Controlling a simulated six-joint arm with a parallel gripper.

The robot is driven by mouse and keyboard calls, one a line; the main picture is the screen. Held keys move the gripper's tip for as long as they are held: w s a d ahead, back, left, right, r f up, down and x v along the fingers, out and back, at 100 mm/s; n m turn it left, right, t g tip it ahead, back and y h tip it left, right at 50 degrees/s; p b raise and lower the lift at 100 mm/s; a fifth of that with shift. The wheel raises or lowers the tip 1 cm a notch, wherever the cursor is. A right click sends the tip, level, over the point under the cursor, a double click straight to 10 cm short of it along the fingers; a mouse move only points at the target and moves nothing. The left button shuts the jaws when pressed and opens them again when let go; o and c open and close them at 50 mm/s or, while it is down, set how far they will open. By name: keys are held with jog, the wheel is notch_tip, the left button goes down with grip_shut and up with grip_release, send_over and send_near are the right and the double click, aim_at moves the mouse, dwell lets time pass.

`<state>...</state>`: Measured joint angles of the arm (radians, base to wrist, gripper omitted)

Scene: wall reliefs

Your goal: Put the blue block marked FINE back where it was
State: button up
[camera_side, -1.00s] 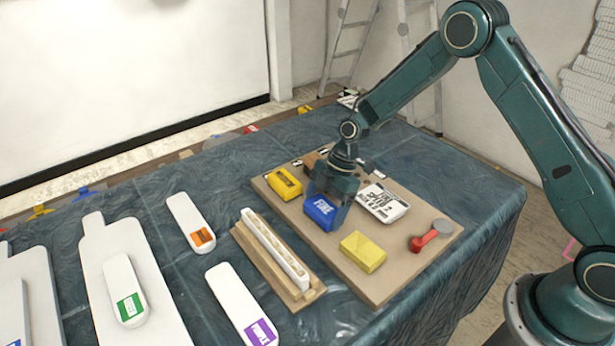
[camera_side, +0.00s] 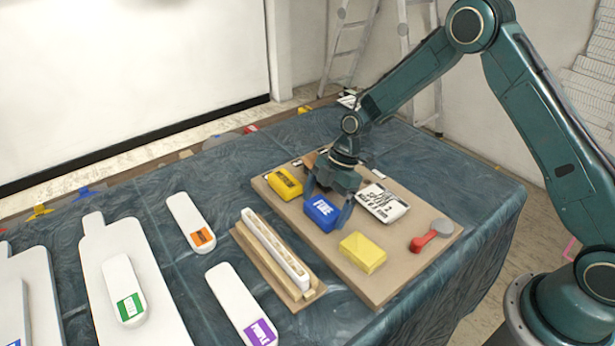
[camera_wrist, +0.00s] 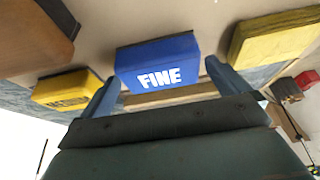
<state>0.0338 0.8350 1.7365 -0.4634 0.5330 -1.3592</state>
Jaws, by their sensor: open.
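The blue block marked FINE (camera_side: 320,210) lies on the tan board (camera_side: 400,262), between a yellow block with dark lettering (camera_side: 284,184) and a plain-looking yellow block (camera_side: 362,252). My gripper (camera_side: 328,205) is open, with one finger on either side of the blue block. In the wrist view the blue block (camera_wrist: 158,65) shows its FINE label between the fingertips of my gripper (camera_wrist: 160,78). Gaps show between each finger and the block there. The block rests on the board.
A white block with black lettering (camera_side: 382,203) lies just right of my gripper. A red-handled tool (camera_side: 430,238) lies at the board's right. A slotted white bar on wood (camera_side: 274,250) stands left of the board. White labelled pieces (camera_side: 190,222) lie farther left on the dark cloth.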

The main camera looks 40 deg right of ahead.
jog(key=v, duration=1.1)
dwell(0.4)
jog(key=s+d+r+m+t+h, duration=0.1)
jog(key=s+r+m+t+h, duration=0.2)
jog(key=s+r+m, duration=0.9)
jog(key=s+d+r+m+t, duration=0.1)
jog(key=s+r+m, duration=0.2)
jog(key=s, duration=0.6)
jog(key=s+d+r+m+t+h, duration=0.1)
jog(key=s+d+r+m, duration=0.1)
jog(key=s, duration=0.7)
jog(key=shift+s+d+r+m+t+h, duration=0.25)
jog(key=shift+r+m, duration=0.25)
jog(key=shift+r, duration=0.3)
